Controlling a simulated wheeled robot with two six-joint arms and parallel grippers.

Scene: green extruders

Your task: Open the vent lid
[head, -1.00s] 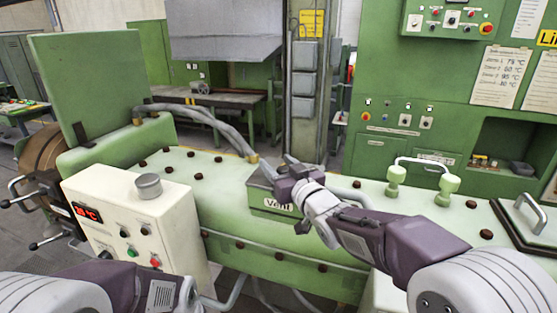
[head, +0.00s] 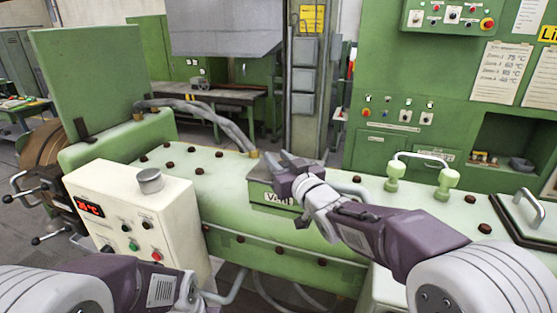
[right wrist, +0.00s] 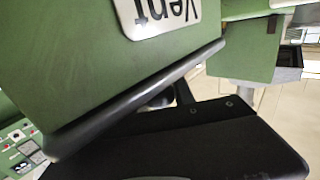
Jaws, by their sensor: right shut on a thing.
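The vent is a small green box with a white "Vent" label (head: 278,198) on its front, at the middle of the extruder's pale green top in the head view. My right gripper (head: 277,164) is at the top of this box and is shut on the vent lid. My gripper and wrist hide much of the lid, and I cannot tell whether it is raised. In the right wrist view the label (right wrist: 160,14) appears upside down on the green face, with a dark edge below it beside my black finger.
A white control box (head: 135,220) with a red display stands at the left. A raised green panel (head: 90,85) is behind it. Two light green knobs (head: 394,172) joined by a bar stand right of the vent. Grey hoses (head: 215,115) run behind it.

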